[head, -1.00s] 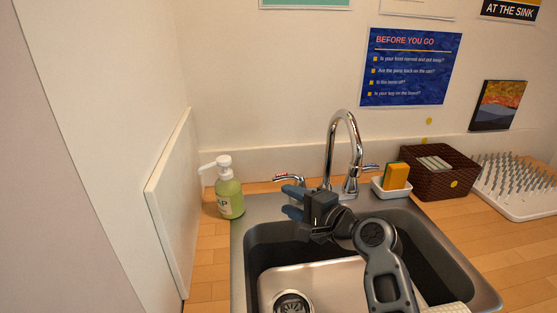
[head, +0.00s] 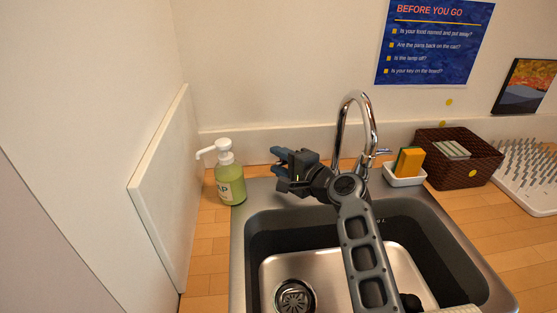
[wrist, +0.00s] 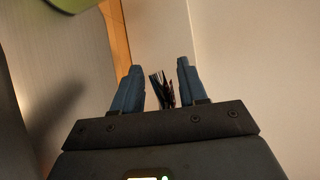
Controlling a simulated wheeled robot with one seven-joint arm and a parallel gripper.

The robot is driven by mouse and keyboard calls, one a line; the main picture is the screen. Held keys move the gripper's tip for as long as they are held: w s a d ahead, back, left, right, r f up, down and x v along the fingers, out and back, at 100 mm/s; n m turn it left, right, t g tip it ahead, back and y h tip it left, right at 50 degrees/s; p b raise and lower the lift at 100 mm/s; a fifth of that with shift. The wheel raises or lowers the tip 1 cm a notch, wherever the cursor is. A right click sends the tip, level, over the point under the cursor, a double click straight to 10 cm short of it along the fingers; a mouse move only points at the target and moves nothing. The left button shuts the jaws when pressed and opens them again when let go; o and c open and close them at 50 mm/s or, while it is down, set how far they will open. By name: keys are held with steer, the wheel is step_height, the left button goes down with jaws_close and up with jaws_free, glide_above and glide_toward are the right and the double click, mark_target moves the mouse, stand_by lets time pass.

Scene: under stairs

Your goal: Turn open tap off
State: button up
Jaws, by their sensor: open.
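The chrome gooseneck tap (head: 371,118) stands at the sink's back edge. Its right lever (head: 384,152) sticks out to the right. The left lever is hidden behind my gripper in the head view. My gripper (head: 279,162) is open, with blue fingers pointing left, over the back rim left of the spout. In the wrist view, the two fingers (wrist: 158,80) stand apart with a dark, streaked thing (wrist: 161,90) between or beyond them. I cannot tell whether it is the left lever or whether they touch it. I see no water stream from the spout.
A green soap bottle (head: 230,180) stands left of my gripper, close to a white panel (head: 165,190). A sponge (head: 408,162) in a white dish, a brown basket (head: 470,170) and a drying rack (head: 525,180) stand to the right. The sink basin (head: 405,270) lies below my arm.

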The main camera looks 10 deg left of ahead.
steer(key=shift+w+a, duration=0.2)
steer(key=shift+a, duration=0.1)
jaws_close()
steer(key=shift+f, duration=0.1)
stand_by(0.4)
